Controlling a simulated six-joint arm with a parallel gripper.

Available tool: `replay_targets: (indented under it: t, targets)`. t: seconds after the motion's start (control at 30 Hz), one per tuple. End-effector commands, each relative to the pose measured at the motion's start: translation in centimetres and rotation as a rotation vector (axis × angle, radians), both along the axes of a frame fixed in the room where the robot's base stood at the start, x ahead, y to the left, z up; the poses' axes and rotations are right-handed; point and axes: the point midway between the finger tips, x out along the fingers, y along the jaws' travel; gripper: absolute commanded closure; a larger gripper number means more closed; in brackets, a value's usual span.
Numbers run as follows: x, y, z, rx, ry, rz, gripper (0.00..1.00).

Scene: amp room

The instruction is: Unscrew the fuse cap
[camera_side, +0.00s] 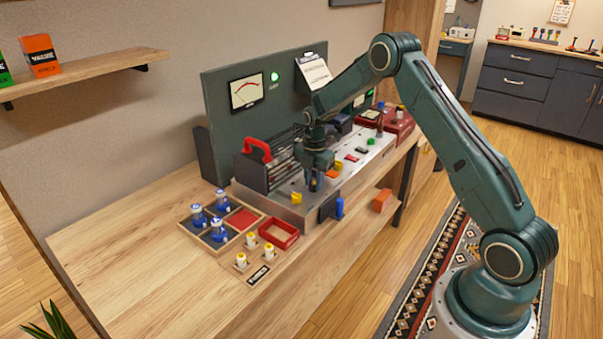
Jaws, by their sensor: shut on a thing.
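My gripper (315,183) points straight down over the front part of the grey metal chassis (283,210) on the wooden bench. It is shut on a small dark part, the fuse cap (314,186), at the chassis top. The fingers hide most of the cap. I cannot tell whether it is still seated or turned.
A yellow knob (296,197) stands close left of my gripper, and a caged unit with a red handle (257,148) behind it. A divided tray (203,238) with several blue-and-white tubes, a red bin (279,233) and yellow-and-white parts (250,240) are front left. The bench's left side is clear.

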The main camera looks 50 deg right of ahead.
Motion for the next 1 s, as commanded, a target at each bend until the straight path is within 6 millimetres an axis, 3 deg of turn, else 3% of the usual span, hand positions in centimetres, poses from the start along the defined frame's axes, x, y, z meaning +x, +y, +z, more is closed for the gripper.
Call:
replay_targets:
  t: [0.03,0.13,0.63,1.0]
  targets:
    - [0.1,0.1,0.1,0.0,-0.003,0.003,0.72]
    - [0.1,0.0,0.1,0.0,-0.002,0.002,0.52]
    - [0.1,0.0,0.7,-0.001,-0.002,0.0,0.52]
    - [0.1,0.0,5.4,-0.002,-0.005,0.0,0.52]
